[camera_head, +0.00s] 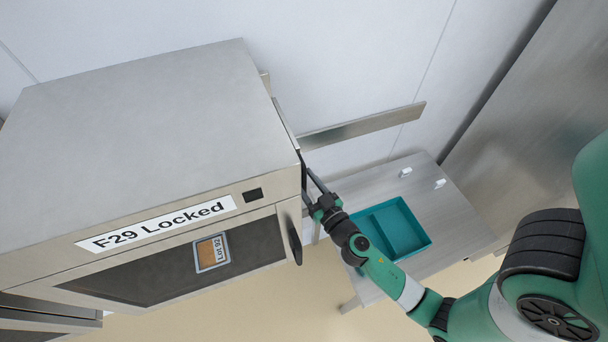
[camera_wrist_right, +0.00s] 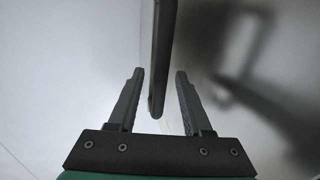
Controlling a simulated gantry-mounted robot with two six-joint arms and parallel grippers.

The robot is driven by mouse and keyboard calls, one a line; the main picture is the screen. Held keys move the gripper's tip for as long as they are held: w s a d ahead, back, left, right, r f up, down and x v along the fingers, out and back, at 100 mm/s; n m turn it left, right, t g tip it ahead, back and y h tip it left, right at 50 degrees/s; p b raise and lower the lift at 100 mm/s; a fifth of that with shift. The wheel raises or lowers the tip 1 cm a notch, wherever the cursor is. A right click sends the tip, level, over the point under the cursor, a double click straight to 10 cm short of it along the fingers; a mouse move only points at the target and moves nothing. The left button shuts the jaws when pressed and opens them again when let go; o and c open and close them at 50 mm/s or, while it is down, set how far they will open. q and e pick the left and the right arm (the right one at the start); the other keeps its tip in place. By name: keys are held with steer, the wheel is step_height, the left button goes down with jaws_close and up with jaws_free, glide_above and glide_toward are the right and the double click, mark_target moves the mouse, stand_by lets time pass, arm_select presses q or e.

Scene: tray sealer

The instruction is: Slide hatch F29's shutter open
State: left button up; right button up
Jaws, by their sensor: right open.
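Hatch F29 (camera_head: 160,140) is a large steel box with a front label reading "F29 Locked" (camera_head: 157,224). Its right side is seen edge-on in the head view, so the shutter's face is mostly hidden. A steel rail (camera_head: 365,126) runs out to the right from that side. My right gripper (camera_head: 311,181) is at the right side near the front corner. In the right wrist view it is open, with a dark upright bar (camera_wrist_right: 162,55) between its fingers; I see gaps on both sides of the bar. My left gripper is out of view.
The front door has a dark window with a "Lot 92" card (camera_head: 212,252) and a dark handle (camera_head: 295,243) close to my right gripper. A steel side table (camera_head: 440,215) holds a teal tray (camera_head: 427,240) below my right arm. A wall stands behind.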

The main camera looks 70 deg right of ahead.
steer(key=shift+w+d, duration=0.1)
steer(key=shift+w, duration=0.05)
jaws_close()
stand_by(1.4)
